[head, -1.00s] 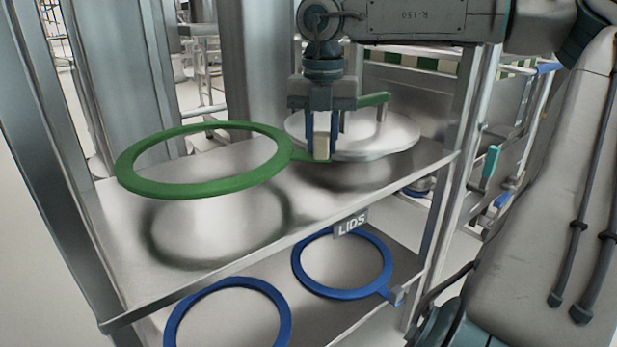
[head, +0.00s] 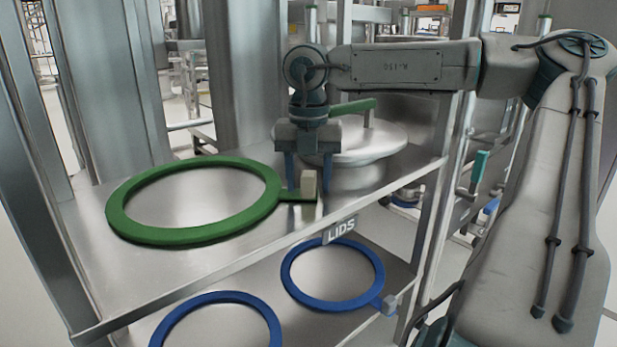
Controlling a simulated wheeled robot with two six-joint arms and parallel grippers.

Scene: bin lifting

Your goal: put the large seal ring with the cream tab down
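The large green seal ring (head: 117,222) lies flat on the upper metal shelf, left of centre in the head view. Its short green arm reaches right to an upright cream tab (head: 309,184). My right gripper (head: 308,190) is above the tab with its fingers apart, one on each side of it. Gaps show between the fingers and the tab. My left gripper is not in view.
A round metal lid (head: 365,148) with a green handle (head: 352,106) stands behind the gripper on the upper shelf (head: 130,285). Two blue rings (head: 378,270) lie on the lower shelf. A "LIDS" label (head: 341,230) is on the front edge. A post rises at right.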

